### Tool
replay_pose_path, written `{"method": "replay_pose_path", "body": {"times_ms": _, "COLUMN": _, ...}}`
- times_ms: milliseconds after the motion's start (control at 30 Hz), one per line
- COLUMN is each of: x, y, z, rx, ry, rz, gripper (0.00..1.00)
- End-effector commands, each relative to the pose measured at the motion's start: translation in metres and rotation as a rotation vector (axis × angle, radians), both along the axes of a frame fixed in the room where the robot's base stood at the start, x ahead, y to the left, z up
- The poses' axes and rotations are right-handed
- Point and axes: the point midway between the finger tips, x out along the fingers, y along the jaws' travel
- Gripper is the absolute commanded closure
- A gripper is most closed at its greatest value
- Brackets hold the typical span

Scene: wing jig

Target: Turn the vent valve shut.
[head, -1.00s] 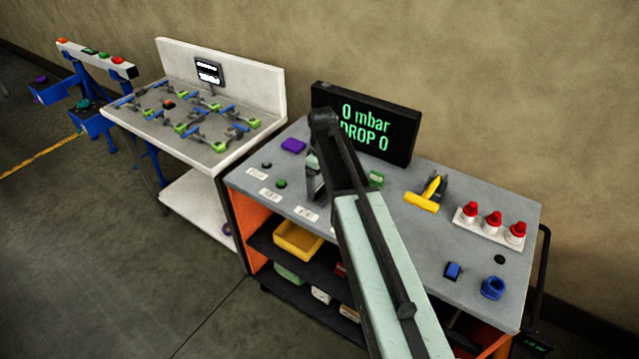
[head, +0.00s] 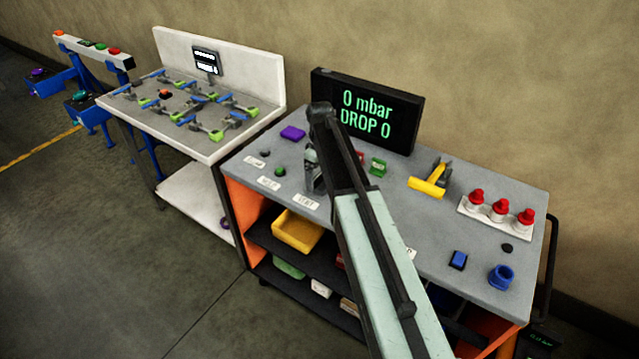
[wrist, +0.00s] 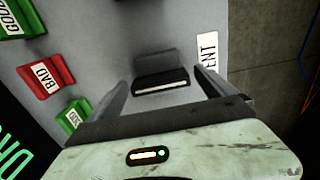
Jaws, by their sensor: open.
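My gripper (wrist: 162,88) is open, one finger on each side of the block, with no clear contact. In the head view my gripper (head: 313,180) is low over the bench behind the vent label, and the valve is hidden there.
A black display (head: 365,110) reads "0 mbar DROP 0". A red "BAD" block (wrist: 46,76) and green blocks stand left in the wrist view. A yellow-handled tool (head: 428,187) and red-capped items (head: 499,209) are further right. A green knob (head: 280,172) is left of my gripper.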

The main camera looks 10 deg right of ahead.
Motion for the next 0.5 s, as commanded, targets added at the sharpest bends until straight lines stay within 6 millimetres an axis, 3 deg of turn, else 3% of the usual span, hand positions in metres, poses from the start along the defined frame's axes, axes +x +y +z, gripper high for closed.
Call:
{"method": "replay_pose_path", "body": {"times_ms": 200, "x": 0.0, "y": 0.0001, "z": 0.0006, "rx": 0.0, "ry": 0.0, "rz": 0.0, "gripper": 0.05}}
{"method": "replay_pose_path", "body": {"times_ms": 400, "x": 0.0, "y": 0.0003, "z": 0.0006, "rx": 0.0, "ry": 0.0, "rz": 0.0, "gripper": 0.61}}
{"method": "replay_pose_path", "body": {"times_ms": 433, "x": 0.0, "y": 0.0003, "z": 0.0006, "rx": 0.0, "ry": 0.0, "rz": 0.0, "gripper": 0.68}}
{"method": "replay_pose_path", "body": {"times_ms": 500, "x": 0.0, "y": 0.0006, "z": 0.0006, "rx": 0.0, "ry": 0.0, "rz": 0.0, "gripper": 0.68}}
